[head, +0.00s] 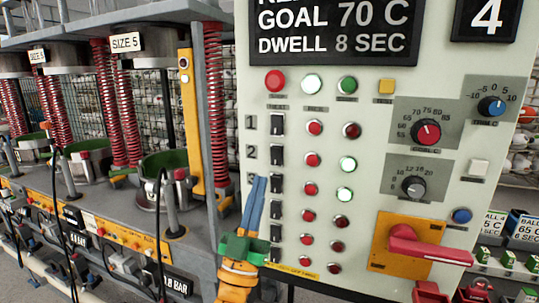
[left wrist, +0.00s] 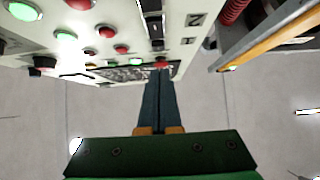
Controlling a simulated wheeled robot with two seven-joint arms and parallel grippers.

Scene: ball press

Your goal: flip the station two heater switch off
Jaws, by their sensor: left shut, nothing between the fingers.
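The station two heater switch (head: 277,155) is a dark rocker in a white frame, beside the label 2 on the pale panel (head: 375,80). Its on or off position is too small to tell. It also seems to show in the left wrist view (left wrist: 153,20), near the turned label 2. My left gripper (head: 259,180) has its blue fingers shut and empty, pointing up, just below and left of that switch in the head view. The fingers cover the label 3. In the left wrist view the shut fingertips (left wrist: 160,72) overlap the panel; touching cannot be told. My right gripper is not seen.
Several more switches sit in the same column, with lamps to their right. A lit green lamp (head: 348,163) is in row 2. A red handle (head: 425,247) sticks out lower right.

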